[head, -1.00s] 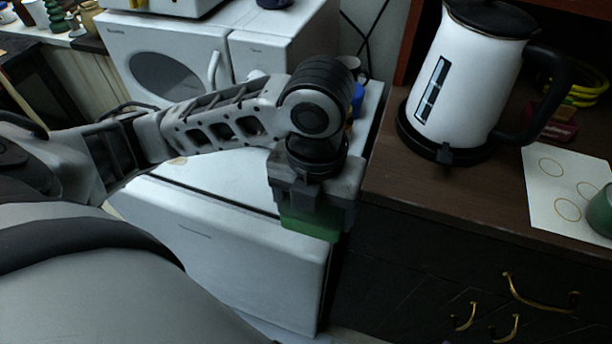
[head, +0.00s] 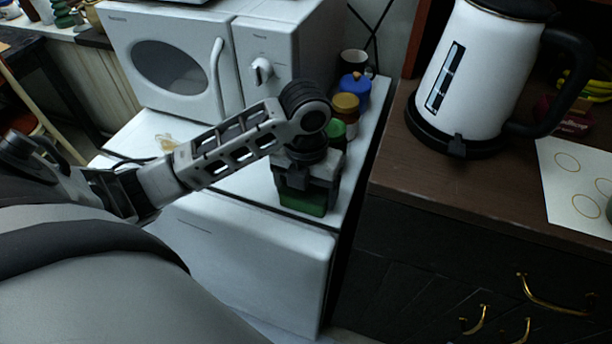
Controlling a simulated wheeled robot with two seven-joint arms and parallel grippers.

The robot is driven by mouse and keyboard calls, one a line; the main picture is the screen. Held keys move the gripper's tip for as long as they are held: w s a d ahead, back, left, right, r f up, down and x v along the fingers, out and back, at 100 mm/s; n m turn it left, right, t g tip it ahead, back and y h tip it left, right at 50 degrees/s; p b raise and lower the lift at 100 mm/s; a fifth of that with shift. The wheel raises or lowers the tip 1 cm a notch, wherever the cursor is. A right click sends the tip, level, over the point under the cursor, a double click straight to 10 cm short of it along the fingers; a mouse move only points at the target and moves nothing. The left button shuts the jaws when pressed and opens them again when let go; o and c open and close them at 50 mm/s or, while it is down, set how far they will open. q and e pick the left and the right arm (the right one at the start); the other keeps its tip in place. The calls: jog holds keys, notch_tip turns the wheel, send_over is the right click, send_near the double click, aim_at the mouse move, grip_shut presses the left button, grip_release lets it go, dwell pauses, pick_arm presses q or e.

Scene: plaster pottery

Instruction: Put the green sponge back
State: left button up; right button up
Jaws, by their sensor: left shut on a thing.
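My left gripper (head: 307,186) is shut on the green sponge (head: 303,203), which shows as a green block below its jaws. Gripper and sponge are over the right front part of the white cabinet top (head: 237,190). I cannot tell whether the sponge touches the surface. The jaws hide the upper part of the sponge. My right gripper does not show.
A white microwave (head: 165,66) stands behind my arm. Jars with blue (head: 354,88), brown (head: 345,105) and green lids (head: 336,129) stand just behind the gripper. A white kettle (head: 477,75) stands on the dark counter (head: 420,170) to the right.

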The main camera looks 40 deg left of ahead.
pick_arm(q)
jog(key=o, duration=0.7)
notch_tip(320, 180, up, 12)
jog(key=p, duration=0.3)
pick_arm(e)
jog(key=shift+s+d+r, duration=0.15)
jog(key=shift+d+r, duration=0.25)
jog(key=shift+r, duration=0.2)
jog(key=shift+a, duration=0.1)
